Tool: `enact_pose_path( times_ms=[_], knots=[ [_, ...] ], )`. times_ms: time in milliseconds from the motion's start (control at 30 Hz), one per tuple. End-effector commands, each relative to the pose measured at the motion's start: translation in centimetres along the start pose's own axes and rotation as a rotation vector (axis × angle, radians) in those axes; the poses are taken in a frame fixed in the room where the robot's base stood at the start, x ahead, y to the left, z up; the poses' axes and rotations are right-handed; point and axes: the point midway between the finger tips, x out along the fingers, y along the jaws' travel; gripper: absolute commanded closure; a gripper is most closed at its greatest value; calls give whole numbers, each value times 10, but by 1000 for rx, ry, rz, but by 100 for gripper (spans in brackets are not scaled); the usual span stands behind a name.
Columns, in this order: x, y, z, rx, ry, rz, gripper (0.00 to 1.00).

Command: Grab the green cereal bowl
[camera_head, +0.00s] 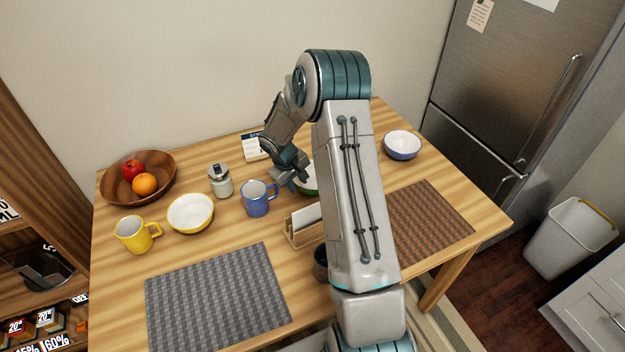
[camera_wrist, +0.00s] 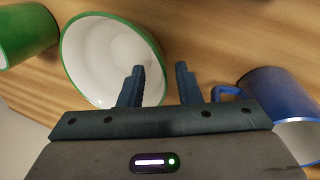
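The green cereal bowl (camera_wrist: 112,55), white inside with a green rim, stands on the table; in the head view only a part of it (camera_head: 312,181) shows beside my arm, which hides the rest. My gripper (camera_wrist: 162,82) is open. In the wrist view its left finger overlaps the bowl's near right part, and its right finger is outside the bowl, over bare table. I cannot tell whether a finger touches the rim. In the head view my gripper (camera_head: 292,176) is at the bowl's left side.
A blue mug (camera_head: 257,198) stands close to the gripper, its handle (camera_wrist: 228,92) near the right finger. A green cup-like object (camera_wrist: 25,32) is beyond the bowl. A card holder (camera_head: 303,226), glass jar (camera_head: 220,181), yellow bowl (camera_head: 190,213) and blue bowl (camera_head: 402,146) are also on the table.

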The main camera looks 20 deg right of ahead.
Motion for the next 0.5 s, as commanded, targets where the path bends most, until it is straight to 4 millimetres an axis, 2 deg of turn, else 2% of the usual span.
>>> enact_pose_path(
  times_ms=[133,400,500],
  knots=[
    [13,0,0,1,-1,0,70],
    [16,0,0,1,1,1,70],
    [15,0,0,1,1,1,97]
  ],
)
